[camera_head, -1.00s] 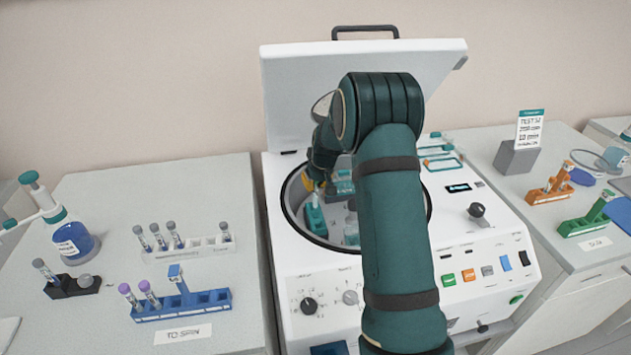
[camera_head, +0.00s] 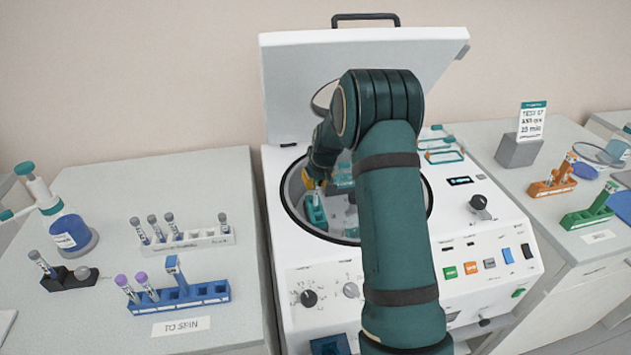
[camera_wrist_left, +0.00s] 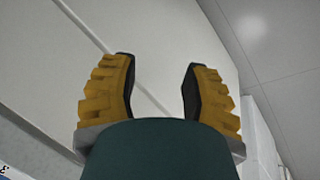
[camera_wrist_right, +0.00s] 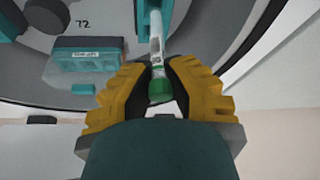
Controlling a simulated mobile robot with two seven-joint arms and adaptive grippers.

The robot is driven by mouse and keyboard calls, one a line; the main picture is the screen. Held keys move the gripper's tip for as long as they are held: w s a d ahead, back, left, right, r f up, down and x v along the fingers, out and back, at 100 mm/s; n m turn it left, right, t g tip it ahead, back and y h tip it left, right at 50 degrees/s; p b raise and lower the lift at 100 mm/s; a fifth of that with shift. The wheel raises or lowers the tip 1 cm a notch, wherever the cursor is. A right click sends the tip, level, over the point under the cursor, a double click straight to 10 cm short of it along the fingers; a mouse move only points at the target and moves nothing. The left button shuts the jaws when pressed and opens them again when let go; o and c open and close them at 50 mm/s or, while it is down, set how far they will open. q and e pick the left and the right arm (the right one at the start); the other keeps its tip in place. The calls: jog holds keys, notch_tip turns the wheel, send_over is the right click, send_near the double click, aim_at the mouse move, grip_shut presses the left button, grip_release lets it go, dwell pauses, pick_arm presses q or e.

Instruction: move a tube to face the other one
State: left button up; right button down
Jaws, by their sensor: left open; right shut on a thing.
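The white centrifuge (camera_head: 470,240) stands open, with a round bowl holding teal tube buckets. My right gripper (camera_wrist_right: 157,85) is shut on a tube with a green cap (camera_wrist_right: 160,90), down inside the bowl. The tube's far end lies at a teal bucket (camera_wrist_right: 153,12); I cannot tell how deep it sits. Another teal bucket (camera_wrist_right: 87,62) is beside it, near the mark 72. In the head view my arm hides much of the bowl, and the left bucket (camera_head: 315,210) shows beside the gripper. My left gripper (camera_wrist_left: 158,85) is open and empty, away from the bowl.
The raised lid (camera_head: 300,90) stands behind my right arm. On the left bench are a blue rack (camera_head: 185,300) with purple-capped tubes, a white rack (camera_head: 190,240) with grey-capped tubes and a black holder (camera_head: 65,282). Orange (camera_head: 553,186) and green (camera_head: 587,217) racks stand on the right.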

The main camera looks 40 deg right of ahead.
aim_at(317, 192)
jog(key=shift+f+b, duration=0.35)
jog(key=shift+b, duration=0.1)
dwell(0.7)
jog(key=shift+f, duration=0.3)
jog(key=shift+f+b, duration=0.25)
jog(key=shift+b, duration=0.25)
jog(key=shift+f, duration=0.15)
jog(key=shift+f+b, duration=0.35)
jog(key=shift+b, duration=0.05)
jog(key=shift+f+b, duration=1)
jog(key=shift+f, duration=0.25)
jog(key=c, duration=1)
grip_release()
